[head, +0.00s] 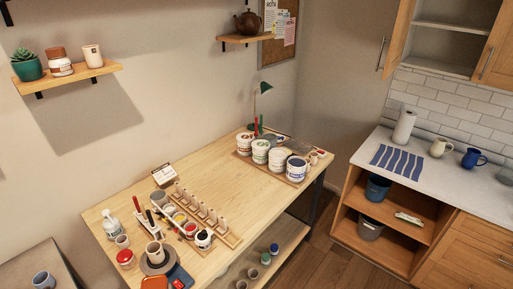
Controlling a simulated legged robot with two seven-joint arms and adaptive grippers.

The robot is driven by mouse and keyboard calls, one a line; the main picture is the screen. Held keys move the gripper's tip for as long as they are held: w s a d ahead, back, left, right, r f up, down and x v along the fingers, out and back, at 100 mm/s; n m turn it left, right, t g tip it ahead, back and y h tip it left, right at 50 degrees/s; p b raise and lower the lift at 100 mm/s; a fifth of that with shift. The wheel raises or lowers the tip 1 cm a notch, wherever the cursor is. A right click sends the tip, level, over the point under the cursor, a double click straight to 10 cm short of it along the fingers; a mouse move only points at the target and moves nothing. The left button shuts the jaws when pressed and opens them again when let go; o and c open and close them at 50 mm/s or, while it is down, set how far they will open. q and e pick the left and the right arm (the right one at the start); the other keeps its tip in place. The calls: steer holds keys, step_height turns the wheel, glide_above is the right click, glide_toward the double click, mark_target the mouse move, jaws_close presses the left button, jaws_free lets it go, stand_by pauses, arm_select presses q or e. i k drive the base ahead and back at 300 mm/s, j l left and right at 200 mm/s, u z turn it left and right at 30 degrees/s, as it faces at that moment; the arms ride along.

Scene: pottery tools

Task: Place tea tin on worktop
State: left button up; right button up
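I cannot make out a thing that is clearly a tea tin. The pale worktop (430,169) of the kitchen counter is at the right. It bears a paper towel roll (404,127), a blue-striped cloth (397,160), a cream mug (438,148) and a blue mug (472,158). Neither of my grippers is in view.
A wooden workbench (140,200) fills the middle, with several white tubs (278,160) at its far end and pottery tools near. Floor (335,266) shows between bench and counter. An upper cabinet (445,45) stands open. A bucket (378,188) sits on the counter's open shelf.

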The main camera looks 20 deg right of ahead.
mark_target(464, 177)
steer(key=l+z, duration=0.3)
steer(key=i+l+z, duration=0.3)
steer(key=l, duration=0.15)
steer(key=l+z, duration=0.3)
steer(key=i+l+z, duration=0.4)
steer(key=l+z, duration=0.2)
steer(key=i+l+z, duration=0.15)
steer(key=i+l, duration=0.35)
steer(key=i+l+z, duration=0.1)
steer(key=i+l, duration=0.3)
steer(key=i, duration=0.15)
steer(key=i+l+z, duration=0.15)
steer(key=i+l, duration=0.5)
steer(key=i, duration=0.25)
steer(key=i+l, duration=0.3)
steer(key=i, duration=0.15)
